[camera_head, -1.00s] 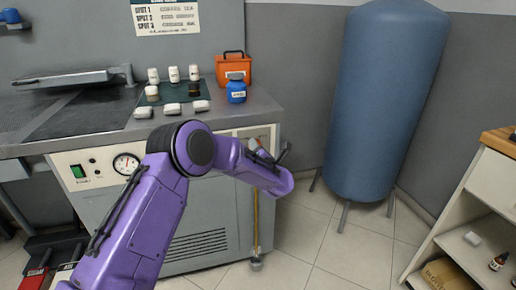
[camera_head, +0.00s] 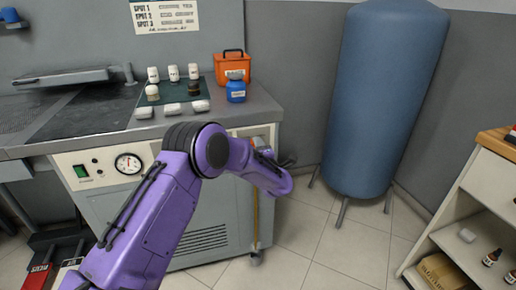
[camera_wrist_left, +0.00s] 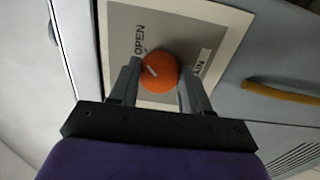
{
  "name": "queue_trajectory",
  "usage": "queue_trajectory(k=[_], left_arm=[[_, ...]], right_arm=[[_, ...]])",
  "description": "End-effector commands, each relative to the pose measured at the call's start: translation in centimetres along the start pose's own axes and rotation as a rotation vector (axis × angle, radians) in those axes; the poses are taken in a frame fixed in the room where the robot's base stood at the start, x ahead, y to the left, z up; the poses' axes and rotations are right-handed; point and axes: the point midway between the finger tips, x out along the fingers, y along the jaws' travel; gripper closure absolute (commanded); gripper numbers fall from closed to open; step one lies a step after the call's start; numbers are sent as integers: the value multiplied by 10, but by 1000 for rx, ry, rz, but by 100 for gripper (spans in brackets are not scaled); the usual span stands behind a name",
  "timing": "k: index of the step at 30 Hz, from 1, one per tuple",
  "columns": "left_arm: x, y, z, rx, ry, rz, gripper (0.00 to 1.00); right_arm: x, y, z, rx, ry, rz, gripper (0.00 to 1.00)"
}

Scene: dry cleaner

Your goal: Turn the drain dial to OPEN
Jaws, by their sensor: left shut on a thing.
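The orange drain dial (camera_wrist_left: 160,72) sits on a pale label plate (camera_wrist_left: 190,30) on the grey machine front in the left wrist view. The word OPEN is printed at the plate's upper left and part of another word, ending in "AIN", shows at its right. A short white mark on the dial lies at its left side, slanting toward the OPEN side. My left gripper (camera_wrist_left: 159,84) has a finger on each side of the dial and is shut on it. In the head view my left gripper (camera_head: 272,162) is at the machine's right side, where the dial is hidden. My right gripper is not in view.
The pressing machine (camera_head: 200,215) has a gauge (camera_head: 128,163) and a green switch (camera_head: 81,171) on its front. Bottles and an orange box (camera_head: 229,68) stand on top. A blue tank (camera_head: 385,100) stands at right. A yellow handle (camera_wrist_left: 283,92) is near the dial.

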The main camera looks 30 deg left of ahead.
Motion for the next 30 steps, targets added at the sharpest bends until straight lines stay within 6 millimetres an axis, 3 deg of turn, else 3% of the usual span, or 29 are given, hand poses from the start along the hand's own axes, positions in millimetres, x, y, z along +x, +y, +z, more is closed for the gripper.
queue_trajectory(k=[16, 17, 18, 19, 27, 30], left_arm=[[-1, -2, 0, 25, -1, -2, 83], [-1, -2, 0, 25, -1, -2, 46], [-1, -2, 0, 25, -1, -2, 33], [-1, -1, 0, 24, -1, -2, 29], [-1, -1, 0, 23, -1, -1, 29], [-11, -1, 1, 24, -3, -2, 29]], right_arm=[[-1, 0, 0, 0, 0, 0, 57], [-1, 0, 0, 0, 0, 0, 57], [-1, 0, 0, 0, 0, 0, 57], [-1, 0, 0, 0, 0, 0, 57], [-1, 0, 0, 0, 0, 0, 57], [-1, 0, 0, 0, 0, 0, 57]])
